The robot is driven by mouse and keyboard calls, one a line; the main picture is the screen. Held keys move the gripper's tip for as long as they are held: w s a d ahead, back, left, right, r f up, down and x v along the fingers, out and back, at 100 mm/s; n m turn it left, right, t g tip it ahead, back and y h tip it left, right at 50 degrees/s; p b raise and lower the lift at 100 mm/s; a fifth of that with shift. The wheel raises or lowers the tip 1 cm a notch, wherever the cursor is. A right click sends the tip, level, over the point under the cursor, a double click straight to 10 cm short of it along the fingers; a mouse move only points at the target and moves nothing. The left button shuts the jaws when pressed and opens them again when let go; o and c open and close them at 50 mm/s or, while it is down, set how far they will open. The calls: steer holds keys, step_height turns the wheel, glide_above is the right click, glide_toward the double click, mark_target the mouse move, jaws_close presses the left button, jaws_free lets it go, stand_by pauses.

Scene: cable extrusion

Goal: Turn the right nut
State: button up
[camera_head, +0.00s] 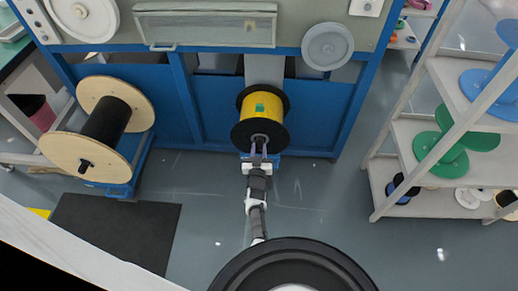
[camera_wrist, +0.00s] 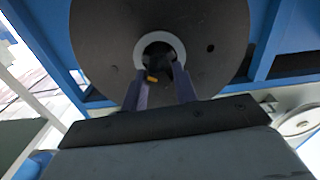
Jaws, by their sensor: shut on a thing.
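A spool with black flanges and yellow cable (camera_head: 263,104) is mounted at the front of the blue machine in the head view. In the wrist view its dark flange (camera_wrist: 215,50) fills the upper middle. At its centre is a light grey ring with a dark nut (camera_wrist: 158,58) inside, and a small orange mark shows there. My gripper (camera_wrist: 161,78) reaches up to the centre of the flange with one finger on each side of the nut, shut on it. In the head view my gripper (camera_head: 259,146) meets the lower front of the spool, and the nut is mostly hidden.
A large wooden-flanged spool with black cable (camera_head: 106,120) stands at the left. The blue machine frame (camera_head: 330,110) is behind the yellow spool. A shelf rack (camera_head: 425,200) with green discs (camera_head: 440,155) stands at the right. The grey floor (camera_head: 320,195) between is clear.

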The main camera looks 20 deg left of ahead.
steer(key=n, duration=0.3)
steer(key=n+p, duration=0.1)
steer(key=n, duration=0.2)
steer(key=shift+w+a+r, duration=0.1)
steer(key=shift+a+r, duration=0.05)
steer(key=shift+r, duration=0.05)
steer(key=n+p, duration=0.1)
steer(key=n, duration=0.5)
steer(key=n+p, duration=0.1)
steer(key=n, duration=0.5)
steer(key=shift+f, duration=0.1)
steer(key=n, duration=0.6)
steer(key=shift+f+n, duration=0.1)
steer(key=shift+n, duration=0.2)
steer(key=o, duration=1)
steer(key=shift+c, duration=0.2)
steer(key=shift+f, duration=0.1)
